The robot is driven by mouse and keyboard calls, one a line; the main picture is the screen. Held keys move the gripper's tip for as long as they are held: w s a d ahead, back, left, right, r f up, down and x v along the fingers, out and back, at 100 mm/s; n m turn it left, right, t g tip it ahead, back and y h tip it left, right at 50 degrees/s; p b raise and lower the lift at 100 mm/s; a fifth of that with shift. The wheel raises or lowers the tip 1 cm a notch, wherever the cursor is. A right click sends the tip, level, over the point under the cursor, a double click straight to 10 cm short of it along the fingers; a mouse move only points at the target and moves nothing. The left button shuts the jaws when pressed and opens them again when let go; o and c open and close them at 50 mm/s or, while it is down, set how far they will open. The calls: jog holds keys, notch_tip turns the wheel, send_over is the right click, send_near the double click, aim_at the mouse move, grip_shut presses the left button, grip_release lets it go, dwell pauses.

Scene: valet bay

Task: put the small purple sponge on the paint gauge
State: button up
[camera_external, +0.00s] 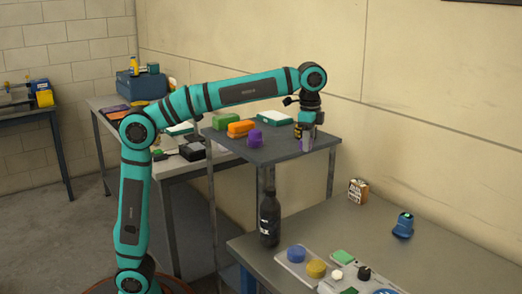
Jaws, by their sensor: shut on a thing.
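My gripper (308,148) points down over the right end of the raised grey shelf. It is shut on a small purple thing that shows only as a sliver between the fingers; it looks like the small purple sponge. Another purple object (255,138), larger and rounded, stands at the shelf's front edge, left of my gripper. I cannot tell for sure which object is the paint gauge.

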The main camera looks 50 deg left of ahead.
jog(key=w+a+r+n, duration=0.2)
jog(key=w+a+n, duration=0.15)
jog(key=a, duration=1.15)
jog(key=w+a+r+n, duration=0.1)
jog(key=w+a+n, duration=0.3)
jog(key=a, duration=1)
jog(key=s+a+r+n, duration=0.1)
jog(key=s+a+n, duration=0.15)
jog(key=a, duration=1.25)
jog(key=s+a+r+n, duration=0.1)
jog(key=s+a+n, duration=0.15)
jog(key=a, duration=1.15)
jog(key=s+a+f, duration=0.4)
jog(key=s+a, duration=0.1)
jog(key=a, duration=0.4)
jog(key=s+a+f, duration=0.3)
jog(key=s+a, duration=0.3)
jog(key=a, duration=0.3)
jog(key=shift+m, duration=0.35)
jog(key=s+a+f, duration=0.3)
jog(key=s+f, duration=0.1)
jog(key=f, duration=0.1)
jog(key=s+a+f, duration=0.3)
jog(key=s+f, duration=0.2)
jog(key=s+a+f, duration=0.4)
jog(key=f, duration=0.1)
jog(key=shift+s+f, duration=0.25)
jog(key=shift+f, duration=2.35)
